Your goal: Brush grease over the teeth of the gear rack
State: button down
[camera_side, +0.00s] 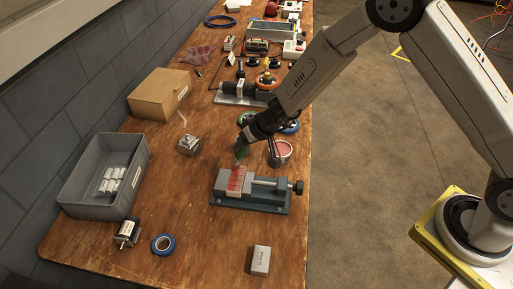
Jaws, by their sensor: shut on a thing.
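The gear rack (236,181) is clamped in a grey bench vise (262,203) near the front of the bench, and its top looks red. My gripper (242,146) is just above and behind the vise, pointing down. It is shut on a small brush (240,153) with a green part showing. The brush's lower end is at or just above the rack's far end; I cannot tell whether it touches. An open tin of pinkish-red grease (282,151) stands behind the vise, to the right of my gripper. The jaws are small and partly hidden by the wrist.
A grey bin (76,182) with white cylinders and a cardboard box (158,96) stand at left. A small metal part (188,145) sits left of my gripper. A motor (127,234), blue tape (163,244) and a small grey box (260,260) lie in front. Equipment crowds the far bench.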

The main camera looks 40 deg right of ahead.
jog(key=shift+s+a, duration=2.6)
jog(key=shift+s, duration=1)
jog(key=shift+w+d, duration=3.95)
jog(key=shift+w, duration=0.05)
notch_tip(320, 180, up, 8)
jog(key=shift+w+d, duration=0.2)
jog(key=shift+d, duration=0.05)
jog(key=shift+w+a+f, duration=0.5)
jog(key=shift+w+a, duration=0.1)
